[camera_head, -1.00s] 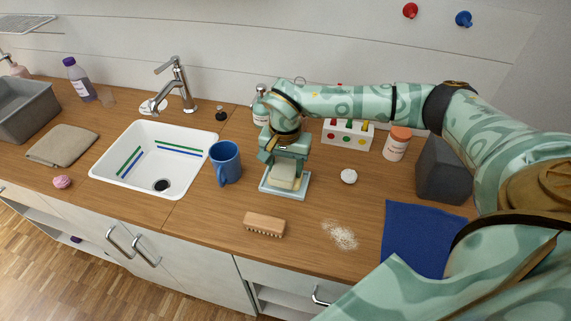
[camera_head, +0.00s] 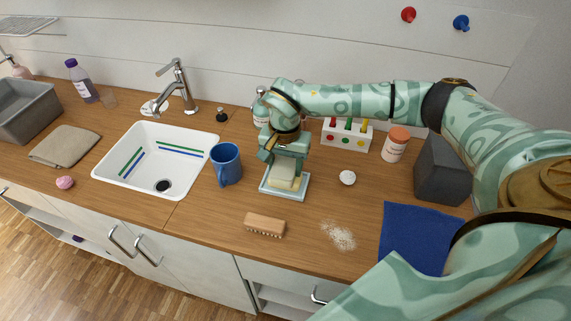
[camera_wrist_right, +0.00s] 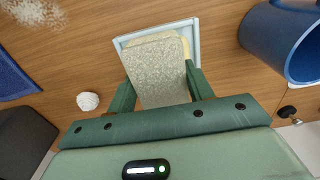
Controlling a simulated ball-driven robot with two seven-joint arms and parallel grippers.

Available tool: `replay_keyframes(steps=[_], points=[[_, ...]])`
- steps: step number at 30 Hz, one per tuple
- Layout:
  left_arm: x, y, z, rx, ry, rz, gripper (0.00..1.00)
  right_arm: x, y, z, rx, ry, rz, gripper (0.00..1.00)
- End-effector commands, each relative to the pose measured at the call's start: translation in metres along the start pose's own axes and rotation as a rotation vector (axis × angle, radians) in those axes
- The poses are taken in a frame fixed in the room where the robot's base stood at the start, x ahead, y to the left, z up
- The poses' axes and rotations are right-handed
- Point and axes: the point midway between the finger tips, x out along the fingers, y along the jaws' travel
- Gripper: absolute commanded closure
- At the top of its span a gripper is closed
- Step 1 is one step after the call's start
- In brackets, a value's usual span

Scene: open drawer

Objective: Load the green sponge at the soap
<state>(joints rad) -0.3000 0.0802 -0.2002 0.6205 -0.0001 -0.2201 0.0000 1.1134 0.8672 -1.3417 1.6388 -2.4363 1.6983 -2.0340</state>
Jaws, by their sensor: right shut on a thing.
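My right gripper (camera_head: 285,160) points down over a pale blue tray (camera_head: 267,192) near the middle of the counter. Its two fingers (camera_wrist_right: 160,86) are shut on the sponge (camera_wrist_right: 157,68), a grey-green speckled block. In the head view the sponge (camera_head: 284,170) is partly hidden by the gripper. A pale yellow soap (camera_wrist_right: 184,45) shows at the sponge's edge, beneath it on the tray. The sponge covers most of the soap and looks to be against it; whether they touch is hard to tell. My left gripper is not in view.
A blue mug (camera_head: 226,165) stands close left of the tray, beside the white sink (camera_head: 120,180). A wooden brush (camera_head: 265,225) lies in front, with white grains (camera_head: 339,236) to its right.

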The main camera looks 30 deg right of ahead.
Motion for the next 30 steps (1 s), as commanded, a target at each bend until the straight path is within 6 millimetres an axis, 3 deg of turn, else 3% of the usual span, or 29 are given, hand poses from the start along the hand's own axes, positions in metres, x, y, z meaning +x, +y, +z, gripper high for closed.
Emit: replay_keyframes(steps=[1,15,30], points=[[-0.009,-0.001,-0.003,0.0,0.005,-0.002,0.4,-0.011,0.0,0.0,0.0,0.002,-0.003,0.67],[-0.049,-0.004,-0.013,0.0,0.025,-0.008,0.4,-0.057,-0.001,-0.001,0.001,0.003,-0.004,0.67],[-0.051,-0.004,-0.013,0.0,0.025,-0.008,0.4,-0.059,0.0,0.0,0.0,0.002,-0.002,0.67]])
